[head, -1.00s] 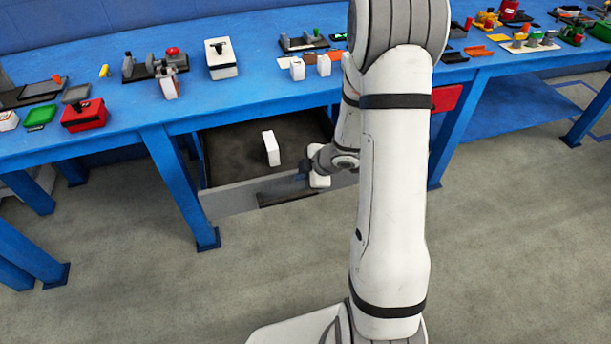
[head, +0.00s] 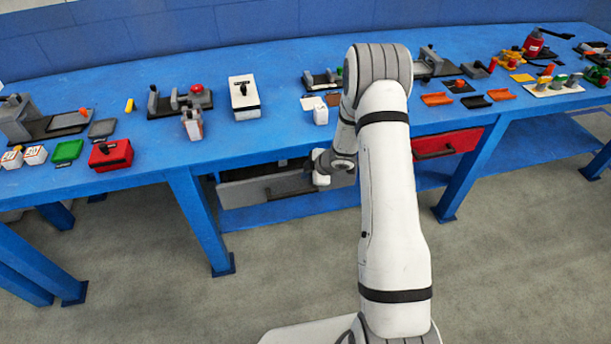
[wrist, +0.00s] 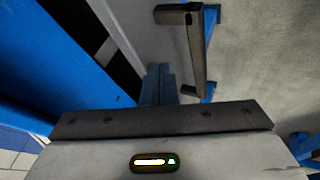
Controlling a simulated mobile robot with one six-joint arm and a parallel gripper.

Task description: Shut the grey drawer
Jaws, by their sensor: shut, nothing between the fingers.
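The grey drawer (head: 240,192) is under the blue table, left of my arm in the head view. It stands slightly open, with a narrow dark gap above its front. Its dark handle (head: 288,187) sticks out; it also shows in the wrist view (wrist: 196,52). In the wrist view a dark strip of the drawer's inside, with a pale block (wrist: 106,49) in it, shows beside the blue table edge. My gripper (head: 320,180) is shut and empty at the drawer front, just right of the handle. My arm partly hides this spot, and I cannot tell whether it touches.
The blue table (head: 250,150) overhangs the drawer and holds many small items. A red drawer (head: 462,141) with a dark handle is right of my arm. Blue table legs (head: 203,222) stand on both sides. The grey floor in front is clear.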

